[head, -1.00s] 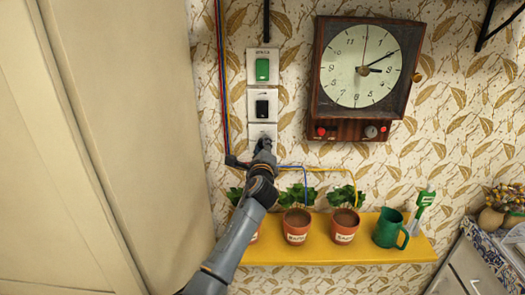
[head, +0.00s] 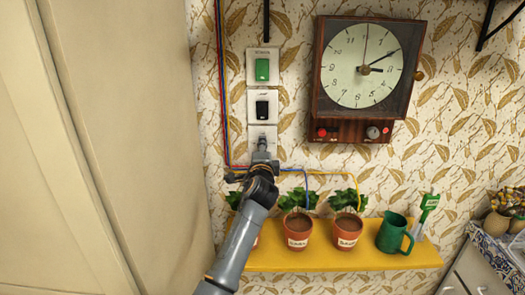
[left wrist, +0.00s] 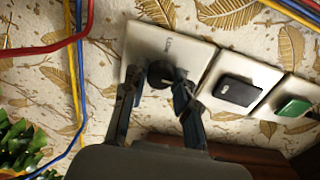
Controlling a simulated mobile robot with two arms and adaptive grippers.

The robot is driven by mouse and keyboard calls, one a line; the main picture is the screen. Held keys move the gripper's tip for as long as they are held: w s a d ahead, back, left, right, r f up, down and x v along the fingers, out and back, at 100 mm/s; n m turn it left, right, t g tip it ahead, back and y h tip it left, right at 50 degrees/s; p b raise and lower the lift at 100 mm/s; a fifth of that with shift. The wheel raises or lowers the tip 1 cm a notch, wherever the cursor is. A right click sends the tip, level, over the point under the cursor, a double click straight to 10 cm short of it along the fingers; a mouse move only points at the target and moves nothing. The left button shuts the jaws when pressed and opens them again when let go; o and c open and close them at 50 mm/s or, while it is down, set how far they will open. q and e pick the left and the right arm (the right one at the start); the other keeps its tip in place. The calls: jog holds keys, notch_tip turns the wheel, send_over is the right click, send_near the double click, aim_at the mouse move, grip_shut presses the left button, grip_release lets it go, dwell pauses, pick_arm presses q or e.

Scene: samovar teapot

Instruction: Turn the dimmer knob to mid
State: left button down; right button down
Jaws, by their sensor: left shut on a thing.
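The dimmer knob (left wrist: 160,72) is small, round and black on the lowest white wall plate (head: 254,131), which also shows in the left wrist view (left wrist: 142,46). My left gripper (left wrist: 157,90) has its two dark fingers on either side of the knob and is shut on it. In the head view my left gripper (head: 262,147) is at the lower part of that plate and hides most of the knob. A small mark on the plate above the knob is too small to read. My right gripper is not in view.
A black switch (head: 262,108) and a green switch (head: 262,69) sit above the dimmer plate. A wooden clock (head: 325,108) hangs to the right. Coloured wires (head: 223,120) run beside the plates. A yellow shelf (head: 300,257) below holds potted plants (head: 299,229) and a green mug (head: 394,234).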

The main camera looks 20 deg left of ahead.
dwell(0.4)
pick_arm(q)
jog(key=c, duration=1)
grip_release()
jog(key=v, duration=1.2)
